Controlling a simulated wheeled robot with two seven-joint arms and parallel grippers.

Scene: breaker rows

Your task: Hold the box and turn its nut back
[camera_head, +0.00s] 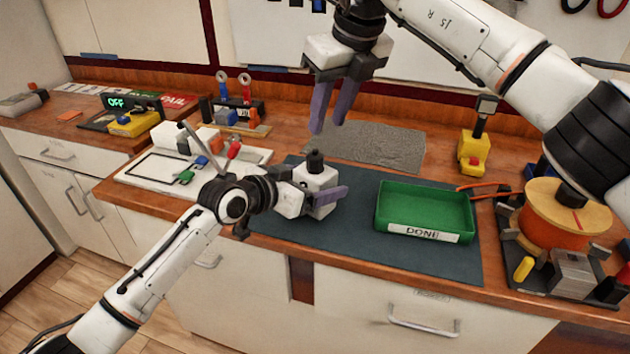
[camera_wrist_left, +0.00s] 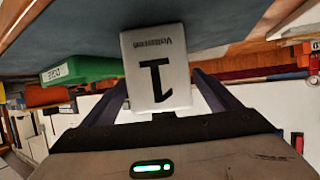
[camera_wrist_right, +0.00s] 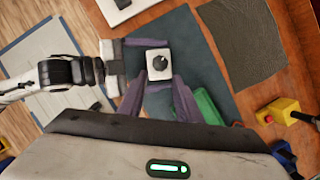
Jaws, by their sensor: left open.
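The box (camera_head: 316,177) is a small white block standing on the dark mat, with a dark nut (camera_head: 315,158) on top. My left gripper (camera_head: 328,193) is open at the box, one finger on each side; whether the fingers touch it I cannot tell. In the left wrist view the box (camera_wrist_left: 160,80) shows a printed face with a "1" between the fingers. My right gripper (camera_head: 328,125) is open and empty, pointing down above and behind the box. In the right wrist view the nut (camera_wrist_right: 159,63) lies beyond its fingertips.
A green tray (camera_head: 425,197) labelled DONE stands right of the box on the dark mat (camera_head: 360,235). A white board (camera_head: 145,172) with small parts lies left. A yellow tool (camera_head: 473,153) and an orange spool (camera_head: 563,218) stand at the right. The grey mat (camera_head: 385,143) behind is bare.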

